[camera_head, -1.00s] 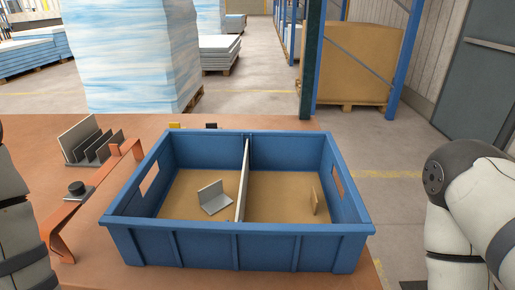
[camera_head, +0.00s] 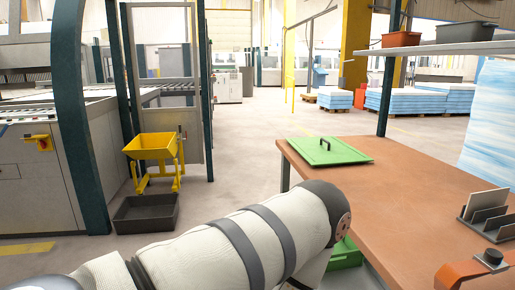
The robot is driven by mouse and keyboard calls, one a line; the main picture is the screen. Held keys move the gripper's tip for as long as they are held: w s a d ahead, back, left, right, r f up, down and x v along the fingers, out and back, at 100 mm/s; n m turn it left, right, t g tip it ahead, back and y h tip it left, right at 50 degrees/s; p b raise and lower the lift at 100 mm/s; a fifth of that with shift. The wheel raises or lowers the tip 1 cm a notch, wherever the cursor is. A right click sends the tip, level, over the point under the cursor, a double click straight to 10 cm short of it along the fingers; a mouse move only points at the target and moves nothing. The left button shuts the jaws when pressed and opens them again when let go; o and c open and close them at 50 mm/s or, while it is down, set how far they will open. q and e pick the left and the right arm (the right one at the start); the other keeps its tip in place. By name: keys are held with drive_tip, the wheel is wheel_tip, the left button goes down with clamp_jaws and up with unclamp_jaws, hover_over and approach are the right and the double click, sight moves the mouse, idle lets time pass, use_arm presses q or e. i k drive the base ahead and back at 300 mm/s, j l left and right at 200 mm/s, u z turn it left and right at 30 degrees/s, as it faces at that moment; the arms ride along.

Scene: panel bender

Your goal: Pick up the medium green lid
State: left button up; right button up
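A green lid (camera_head: 336,150) with a small dark handle lies flat at the far left corner of the brown table (camera_head: 408,190). A second green thing (camera_head: 345,256), perhaps a box or lid, shows partly below the table's left edge, behind my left arm. My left arm crosses the lower middle of the view, and its gripper is hidden or outside the frame. My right gripper is not in view. Nothing of mine touches the lid on the table.
A grey slotted rack (camera_head: 487,222) and an orange bracket (camera_head: 475,272) stand at the table's right. A shelf (camera_head: 440,48) with bins hangs above. A yellow cart (camera_head: 153,148) and a dark tray (camera_head: 146,213) are on the floor at left. The table's middle is clear.

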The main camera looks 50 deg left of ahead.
sight(330, 150)
drive_tip(key=k+j+u, duration=0.1)
drive_tip(key=j+u, duration=0.15)
drive_tip(key=u, duration=0.25)
drive_tip(key=j+u, duration=0.3)
drive_tip(key=u, duration=0.2)
drive_tip(key=z, duration=2.15)
drive_tip(key=l+u, duration=0.1)
drive_tip(key=u, duration=2.05)
drive_tip(key=i+j+z, duration=0.35)
drive_tip(key=j, duration=0.3)
drive_tip(key=i+j+z, duration=0.2)
drive_tip(key=j, duration=0.2)
drive_tip(key=i+j+z, duration=0.2)
drive_tip(key=j, duration=0.2)
drive_tip(key=i+j+z, duration=0.15)
drive_tip(key=j, duration=0.25)
drive_tip(key=j+z, duration=0.2)
drive_tip(key=j, duration=0.25)
drive_tip(key=i+j+z, duration=0.2)
drive_tip(key=j, duration=0.25)
drive_tip(key=k, duration=0.05)
